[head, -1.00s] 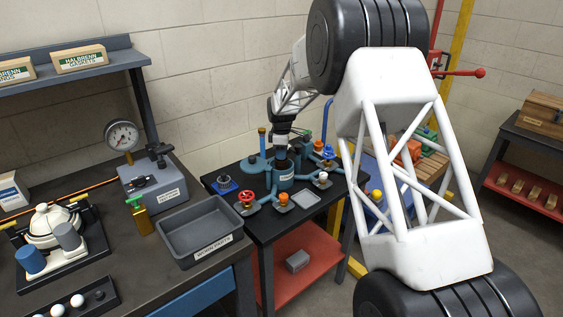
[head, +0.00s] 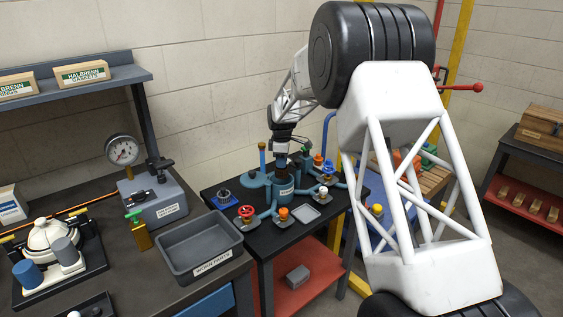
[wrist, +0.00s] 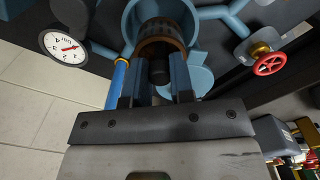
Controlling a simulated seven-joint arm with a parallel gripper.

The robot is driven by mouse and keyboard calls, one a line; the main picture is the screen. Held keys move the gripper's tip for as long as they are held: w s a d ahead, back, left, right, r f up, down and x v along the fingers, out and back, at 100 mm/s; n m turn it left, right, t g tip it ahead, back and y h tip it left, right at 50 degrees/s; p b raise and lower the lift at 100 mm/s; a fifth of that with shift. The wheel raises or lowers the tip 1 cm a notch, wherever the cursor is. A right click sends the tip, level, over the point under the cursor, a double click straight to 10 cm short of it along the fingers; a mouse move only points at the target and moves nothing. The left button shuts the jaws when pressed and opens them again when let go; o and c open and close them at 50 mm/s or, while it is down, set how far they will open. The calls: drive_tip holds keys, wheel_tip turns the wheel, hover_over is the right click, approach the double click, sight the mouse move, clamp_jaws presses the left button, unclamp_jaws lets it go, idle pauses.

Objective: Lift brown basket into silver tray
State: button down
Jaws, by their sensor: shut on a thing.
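The brown basket (wrist: 163,45) shows in the wrist view as a brown ring in the round mouth of the blue housing (wrist: 197,22). I cannot tell how far it stands out of it. My gripper (wrist: 157,80) is shut on the basket's dark central stem, with a blue finger on each side. In the head view my gripper (head: 281,149) points down over the housing (head: 284,186), and the basket cannot be made out.
Blue pipes with a red valve wheel (head: 246,212), an orange knob (head: 283,213) and other fittings surround the housing. A grey worn-parts bin (head: 212,262) stands left on the workbench. A blue post (head: 262,158) rises beside the housing.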

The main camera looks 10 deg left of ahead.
drive_tip(key=s+d+r+m, duration=0.35)
drive_tip(key=d+m, duration=0.35)
drive_tip(key=d, duration=0.5)
drive_tip(key=s+d+r+m, duration=0.2)
drive_tip(key=d+r+m, duration=0.3)
drive_tip(key=d+m, duration=0.5)
drive_tip(key=s+a+f+n, duration=0.2)
drive_tip(key=a+f+n, duration=0.4)
drive_tip(key=n, duration=0.2)
drive_tip(key=s+a+f+n, duration=0.2)
drive_tip(key=a+f+n, duration=0.3)
drive_tip(key=n, duration=0.4)
drive_tip(key=shift+s+a+f, duration=0.35)
drive_tip(key=shift+a+f, duration=0.05)
drive_tip(key=shift+f, duration=0.35)
drive_tip(key=shift+f, duration=0.2)
drive_tip(key=shift+f, duration=1.65)
drive_tip(key=shift+f, duration=0.85)
idle(0.7)
